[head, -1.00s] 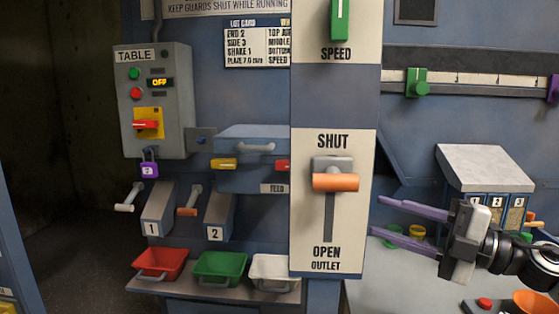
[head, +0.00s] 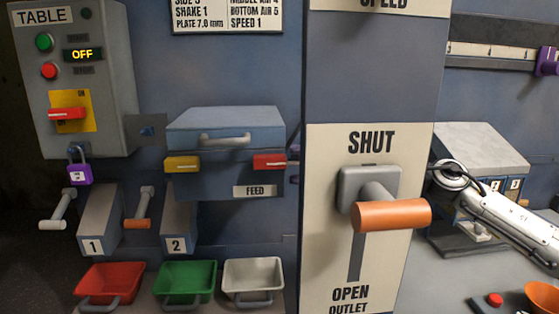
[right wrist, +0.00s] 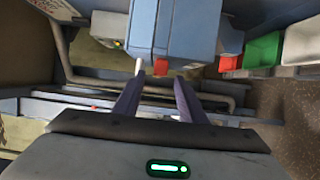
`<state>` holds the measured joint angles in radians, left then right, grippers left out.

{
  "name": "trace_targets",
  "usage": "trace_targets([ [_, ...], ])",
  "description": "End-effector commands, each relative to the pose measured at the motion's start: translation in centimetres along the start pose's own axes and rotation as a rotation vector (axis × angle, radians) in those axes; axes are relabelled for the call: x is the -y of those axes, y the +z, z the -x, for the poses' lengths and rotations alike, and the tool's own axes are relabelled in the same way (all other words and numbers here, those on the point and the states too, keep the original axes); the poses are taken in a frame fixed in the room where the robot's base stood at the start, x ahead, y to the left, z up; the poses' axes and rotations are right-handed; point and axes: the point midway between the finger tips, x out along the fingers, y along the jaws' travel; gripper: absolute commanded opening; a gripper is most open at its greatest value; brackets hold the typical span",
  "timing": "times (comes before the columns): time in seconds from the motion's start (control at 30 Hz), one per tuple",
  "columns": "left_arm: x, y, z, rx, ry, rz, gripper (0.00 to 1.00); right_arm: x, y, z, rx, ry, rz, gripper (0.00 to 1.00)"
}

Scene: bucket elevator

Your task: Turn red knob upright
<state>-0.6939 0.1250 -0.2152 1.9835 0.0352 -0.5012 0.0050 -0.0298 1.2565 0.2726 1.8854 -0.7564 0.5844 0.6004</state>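The red knob (head: 66,114) is a bar handle on a yellow plate (head: 88,108) on the grey TABLE panel (head: 115,60) at the upper left of the head view. It lies about horizontal, and the display above it reads OFF. My right arm comes in from the right in the head view, and its gripper is hidden behind the outlet column. In the right wrist view my right gripper (right wrist: 160,80) has two purple fingers apart. A white tip and a small orange-red piece show beyond them; I cannot tell the knob there. My left gripper is out of view.
The outlet column (head: 375,90) with its orange handle (head: 392,215) stands between my right arm and the panel. A purple padlock (head: 79,173) hangs below the panel. The feed box (head: 226,135) and red (head: 108,272), green (head: 185,268) and white (head: 253,268) bins lie between.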

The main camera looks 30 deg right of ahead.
Motion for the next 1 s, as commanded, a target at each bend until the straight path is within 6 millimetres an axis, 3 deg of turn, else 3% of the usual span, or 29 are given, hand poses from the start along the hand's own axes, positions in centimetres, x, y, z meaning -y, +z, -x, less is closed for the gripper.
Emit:
trace_targets([
  [0.5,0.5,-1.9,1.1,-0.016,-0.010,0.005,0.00,-0.3,0.0,-4.6,0.001,0.004,-0.001,0.38],
  [0.97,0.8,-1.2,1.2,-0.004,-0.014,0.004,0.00,0.0,0.0,-5.3,0.000,0.000,0.000,0.38],
  [1.0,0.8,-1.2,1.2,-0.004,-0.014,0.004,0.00,0.0,0.0,-5.3,0.000,0.000,0.000,0.31],
])
